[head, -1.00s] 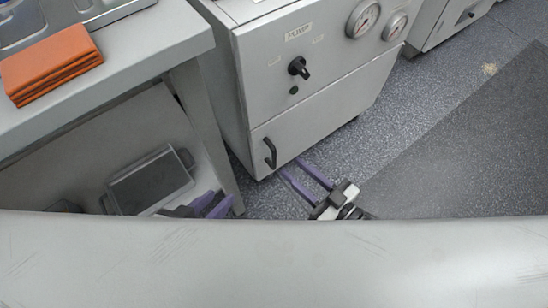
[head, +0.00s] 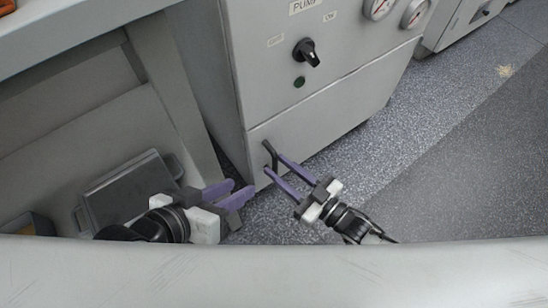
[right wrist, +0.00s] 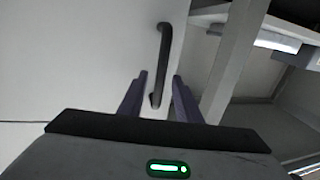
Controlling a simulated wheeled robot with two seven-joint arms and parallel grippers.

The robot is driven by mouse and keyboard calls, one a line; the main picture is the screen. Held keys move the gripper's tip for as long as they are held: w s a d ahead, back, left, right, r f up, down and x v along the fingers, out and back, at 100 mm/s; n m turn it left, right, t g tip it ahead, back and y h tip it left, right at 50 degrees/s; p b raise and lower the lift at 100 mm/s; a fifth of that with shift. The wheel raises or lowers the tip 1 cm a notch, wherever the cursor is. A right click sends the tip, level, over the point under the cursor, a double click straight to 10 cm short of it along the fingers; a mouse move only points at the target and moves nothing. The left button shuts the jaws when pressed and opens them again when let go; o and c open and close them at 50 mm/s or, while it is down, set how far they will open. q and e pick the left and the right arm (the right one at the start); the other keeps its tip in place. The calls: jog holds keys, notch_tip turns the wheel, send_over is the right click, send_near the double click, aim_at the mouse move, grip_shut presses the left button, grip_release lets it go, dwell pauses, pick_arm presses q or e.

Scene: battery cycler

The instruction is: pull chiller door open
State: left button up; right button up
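The chiller door is the plain grey lower panel (head: 330,130) of the cabinet; it looks closed. Its black bar handle (head: 271,153) is upright near the door's left edge. The handle also shows in the right wrist view (right wrist: 164,45). My right gripper (head: 273,163) is open, with its purple fingertips at the handle. In the right wrist view the handle's lower part appears between the fingers (right wrist: 159,75), with gaps on both sides. My left gripper (head: 243,186) is open and empty, low and left of the door, near the bench leg.
The cabinet's upper panel has a black knob (head: 306,52), a "PUMP" label and gauges (head: 415,12). A bench (head: 70,35) stands at left, with a dark box (head: 130,190) below it. Speckled floor (head: 400,120) in front of the cabinet is clear.

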jog(key=shift+x, duration=1.1)
pick_arm(q)
jog(key=shift+w+r, duration=0.1)
jog(key=shift+w, duration=0.35)
pick_arm(e)
grip_shut()
